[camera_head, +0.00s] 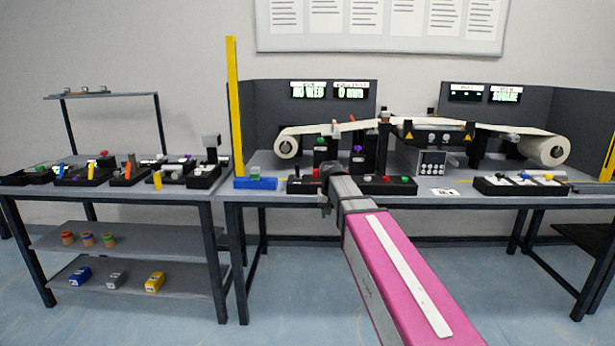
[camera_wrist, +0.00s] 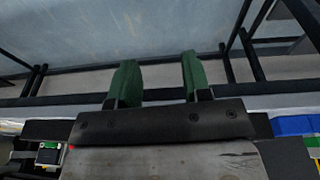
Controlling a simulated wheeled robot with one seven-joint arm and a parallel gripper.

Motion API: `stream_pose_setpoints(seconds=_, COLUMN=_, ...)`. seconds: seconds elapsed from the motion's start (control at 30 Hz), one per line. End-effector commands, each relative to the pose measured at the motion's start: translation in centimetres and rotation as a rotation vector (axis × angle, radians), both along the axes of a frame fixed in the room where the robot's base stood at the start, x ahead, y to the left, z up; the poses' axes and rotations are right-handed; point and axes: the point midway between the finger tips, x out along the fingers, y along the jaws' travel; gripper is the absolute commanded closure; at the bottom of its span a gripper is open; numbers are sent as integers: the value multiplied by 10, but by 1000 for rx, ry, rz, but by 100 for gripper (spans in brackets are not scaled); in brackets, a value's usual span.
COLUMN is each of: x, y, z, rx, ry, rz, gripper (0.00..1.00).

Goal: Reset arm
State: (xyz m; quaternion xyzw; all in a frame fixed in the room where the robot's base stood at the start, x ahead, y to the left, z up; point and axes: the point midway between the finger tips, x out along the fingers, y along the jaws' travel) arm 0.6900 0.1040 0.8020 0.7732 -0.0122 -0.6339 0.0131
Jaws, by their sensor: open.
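My gripper (camera_wrist: 156,80) shows in the wrist view with its two green fingers apart and nothing between them. The fingers point toward the blue-grey floor past a table edge. In the head view my pink arm reaches forward from the lower right. Its dark far end is in front of the front edge of the conveyor table (camera_head: 470,200). The fingers cannot be made out in the head view.
The conveyor table carries a white roll (camera_head: 287,146) at left, another roll (camera_head: 543,151) at right, a button panel (camera_head: 507,186) and a blue block (camera_head: 255,183). A yellow post (camera_head: 235,105) rises at its left end. A shelved side table (camera_head: 120,197) stands left. Floor in front is clear.

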Motion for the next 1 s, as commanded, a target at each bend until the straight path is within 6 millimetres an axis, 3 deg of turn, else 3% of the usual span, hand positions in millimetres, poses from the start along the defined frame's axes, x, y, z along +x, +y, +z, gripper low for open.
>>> stream_pose_setpoints(seconds=0.03, x=-17, y=-11, z=-22, rx=0, ry=17, rz=-1, gripper=56)
stream_pose_setpoints(seconds=0.1, x=-33, y=-21, z=-47, rx=2, ry=34, rz=0, gripper=56)
stream_pose_setpoints(seconds=0.5, x=-138, y=-77, z=-169, rx=18, ry=133, rz=1, gripper=56)
stream_pose_setpoints(seconds=0.73, x=-193, y=-97, z=-214, rx=30, ry=176, rz=0, gripper=56)
stream_pose_setpoints(seconds=1.0, x=-213, y=-104, z=-229, rx=36, ry=191, rz=-2, gripper=56)
